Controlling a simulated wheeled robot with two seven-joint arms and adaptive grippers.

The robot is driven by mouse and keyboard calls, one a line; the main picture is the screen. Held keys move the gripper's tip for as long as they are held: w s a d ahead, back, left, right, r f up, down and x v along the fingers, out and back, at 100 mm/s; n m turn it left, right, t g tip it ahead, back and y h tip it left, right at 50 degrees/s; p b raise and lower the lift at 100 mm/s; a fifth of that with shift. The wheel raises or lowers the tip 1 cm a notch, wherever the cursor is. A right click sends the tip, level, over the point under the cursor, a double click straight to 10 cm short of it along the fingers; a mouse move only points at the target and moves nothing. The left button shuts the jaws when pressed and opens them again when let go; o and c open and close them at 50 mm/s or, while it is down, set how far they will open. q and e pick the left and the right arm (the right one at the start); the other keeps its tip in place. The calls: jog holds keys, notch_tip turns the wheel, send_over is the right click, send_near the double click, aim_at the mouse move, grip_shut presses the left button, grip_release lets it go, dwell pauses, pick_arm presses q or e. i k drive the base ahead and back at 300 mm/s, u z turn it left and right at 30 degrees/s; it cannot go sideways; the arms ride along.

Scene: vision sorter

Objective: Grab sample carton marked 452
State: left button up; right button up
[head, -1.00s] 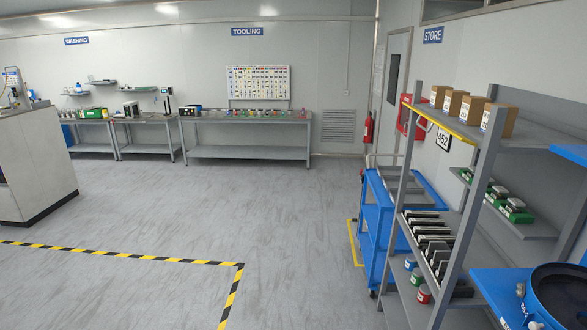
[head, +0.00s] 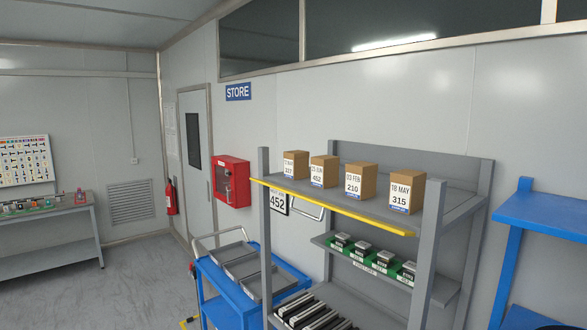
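The sample carton marked 452 (head: 324,171) is a small brown box with a white label. It stands upright on the top shelf of the grey rack (head: 264,209), second from the left in a row of cartons. To its left stands a carton whose label seems to read 227 (head: 295,164). To its right stand the cartons marked 210 (head: 361,181) and 315 (head: 407,192). Neither of my grippers is in view.
The top shelf has a yellow front edge (head: 330,205). A blue cart (head: 226,290) stands left of the rack, blue shelving (head: 545,212) right. Open floor lies at lower left.

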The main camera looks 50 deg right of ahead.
aim_at(325, 169)
jog(key=z, duration=0.2)
jog(key=i, duration=1.9)
jog(key=z, duration=1.15)
jog(key=i, duration=1.1)
jog(key=z, duration=1)
